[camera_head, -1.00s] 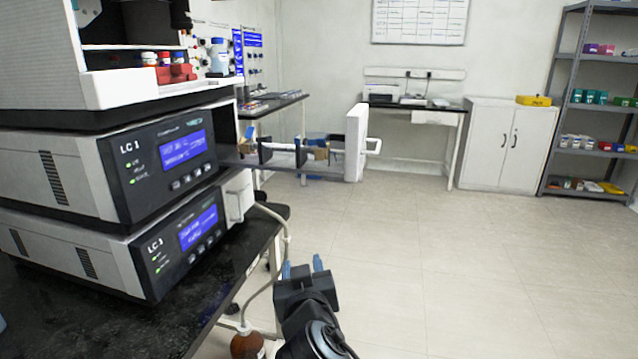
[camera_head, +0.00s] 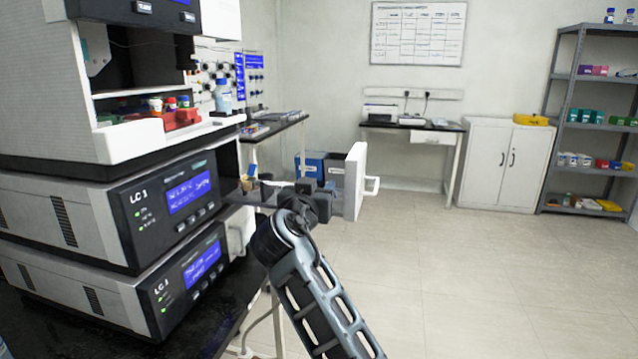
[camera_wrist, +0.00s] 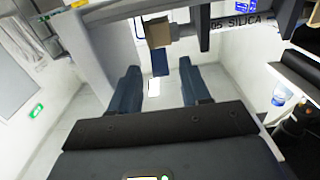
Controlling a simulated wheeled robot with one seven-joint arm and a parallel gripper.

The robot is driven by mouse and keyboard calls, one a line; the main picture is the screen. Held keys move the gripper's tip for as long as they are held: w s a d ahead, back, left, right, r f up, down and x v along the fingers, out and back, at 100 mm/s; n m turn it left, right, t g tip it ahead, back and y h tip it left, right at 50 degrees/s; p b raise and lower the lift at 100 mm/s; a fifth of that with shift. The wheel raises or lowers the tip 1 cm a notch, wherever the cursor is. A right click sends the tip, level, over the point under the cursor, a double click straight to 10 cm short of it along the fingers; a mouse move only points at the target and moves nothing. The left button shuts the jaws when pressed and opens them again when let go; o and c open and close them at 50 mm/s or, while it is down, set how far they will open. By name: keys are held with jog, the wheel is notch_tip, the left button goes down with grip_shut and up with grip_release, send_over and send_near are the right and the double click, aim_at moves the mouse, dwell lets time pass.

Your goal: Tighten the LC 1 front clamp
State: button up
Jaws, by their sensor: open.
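The LC 1 stack (camera_head: 150,205) stands at the left. Its drawer, with a white front panel (camera_head: 355,180), is pulled out to the right. A tan piece (camera_head: 247,183) also shows in the drawer in the head view. I cannot tell which clamp is the front one.
Blue and grey boxes (camera_head: 312,165) show behind the drawer. A black bench (camera_head: 275,125), a desk (camera_head: 412,128), a white cabinet (camera_head: 505,155) and a shelf rack (camera_head: 590,125) stand farther back. The floor at the right is clear.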

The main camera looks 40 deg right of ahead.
jog(key=shift+x, duration=0.85)
jog(key=shift+c, duration=0.3)
grip_shut()
